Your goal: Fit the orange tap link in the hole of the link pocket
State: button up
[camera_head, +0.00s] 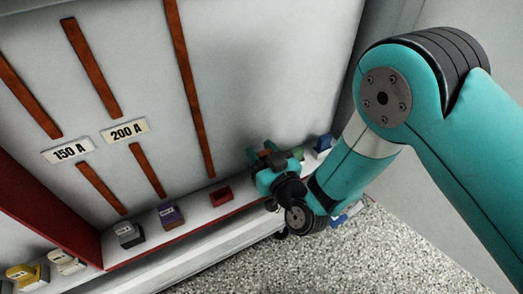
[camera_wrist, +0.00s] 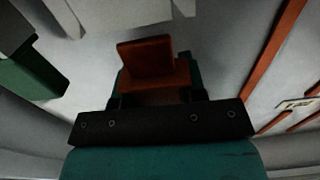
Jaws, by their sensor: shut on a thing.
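The orange tap link (camera_wrist: 146,57) is an L-shaped block held in my gripper (camera_wrist: 155,92) in the wrist view. In the head view my gripper (camera_head: 264,170) is near the back panel, at the right part of the ledge, and the link in it is mostly hidden by the jaws. A small red open-topped box (camera_head: 221,196), which looks like the link pocket, sits on the ledge just left of my gripper. My gripper is apart from it. Its inside is too small to make out.
A dark grey block (camera_head: 129,235) and a purple block (camera_head: 169,215) stand left on the ledge. Yellow (camera_head: 27,274) and white (camera_head: 67,262) blocks are farther left. Green (camera_head: 297,153) and blue (camera_head: 323,145) blocks stand close right of my gripper. Orange bars (camera_head: 190,90) run down the panel.

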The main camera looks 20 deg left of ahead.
jog(key=shift+f+b, duration=1.3)
jog(key=shift+f, duration=0.55)
jog(key=o, duration=1)
jog(key=shift+o, duration=0.2)
